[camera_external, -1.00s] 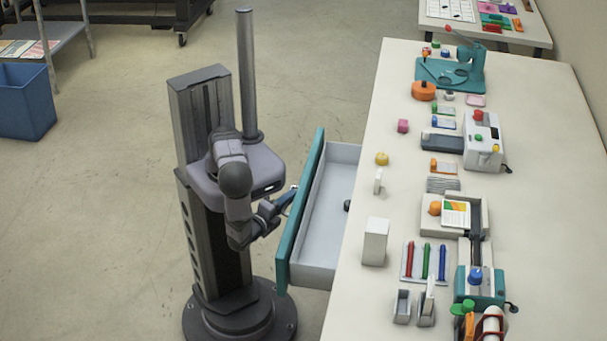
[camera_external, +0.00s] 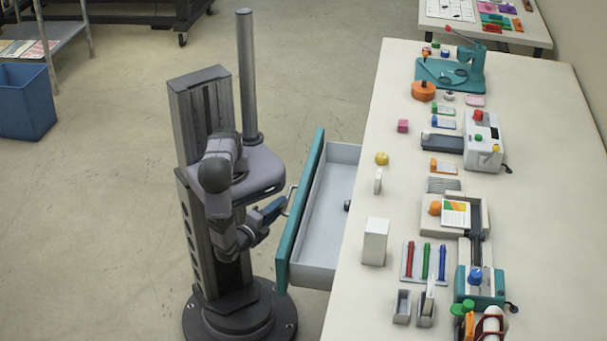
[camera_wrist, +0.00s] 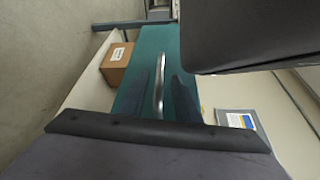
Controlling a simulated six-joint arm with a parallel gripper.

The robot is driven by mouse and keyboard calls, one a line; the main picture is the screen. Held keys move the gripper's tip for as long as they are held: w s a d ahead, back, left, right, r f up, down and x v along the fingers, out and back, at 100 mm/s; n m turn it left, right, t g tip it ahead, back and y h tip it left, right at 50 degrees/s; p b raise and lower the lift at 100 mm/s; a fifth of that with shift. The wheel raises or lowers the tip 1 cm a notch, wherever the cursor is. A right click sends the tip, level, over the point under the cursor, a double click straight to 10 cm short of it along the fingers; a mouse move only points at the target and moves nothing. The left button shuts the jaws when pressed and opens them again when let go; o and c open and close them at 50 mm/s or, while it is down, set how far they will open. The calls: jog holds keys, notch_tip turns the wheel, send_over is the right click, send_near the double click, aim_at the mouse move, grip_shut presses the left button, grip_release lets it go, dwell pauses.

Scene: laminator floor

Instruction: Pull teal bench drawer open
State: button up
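The teal-fronted bench drawer (camera_external: 296,235) stands pulled out from the left side of the bench, its pale tray showing and nearly empty, with a small dark thing near the bench edge. Its metal bar handle (camera_external: 290,200) sits on the teal front. My gripper (camera_external: 281,207) is just left of the handle in the external view. In the wrist view, the two dark fingers (camera_wrist: 167,96) are apart, with the handle (camera_wrist: 159,82) showing between them and a gap on each side. The teal front (camera_wrist: 155,45) is behind them.
The bench top (camera_external: 345,290) holds a white block (camera_external: 375,241), pens on a tray, a laminator-like device and other small items. A blue bin (camera_external: 25,102) stands far left. A cardboard box (camera_wrist: 117,60) shows in the wrist view. The floor left of my base is clear.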

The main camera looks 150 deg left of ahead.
jog(key=shift+w+d+r, duration=0.1)
jog(key=shift+w+d, duration=0.15)
jog(key=shift+d, duration=0.4)
jog(key=shift+c, duration=1.3)
jog(key=m+h+p, duration=0.1)
jog(key=p, duration=0.1)
jog(key=r+m+p, duration=0.1)
jog(key=m+p, duration=0.1)
jog(key=p, duration=0.1)
jog(key=shift+w+m+h, duration=0.3)
jog(key=shift+w+h, duration=0.1)
jog(key=shift+p+x, duration=0.45)
jog(key=shift+x, duration=3.1)
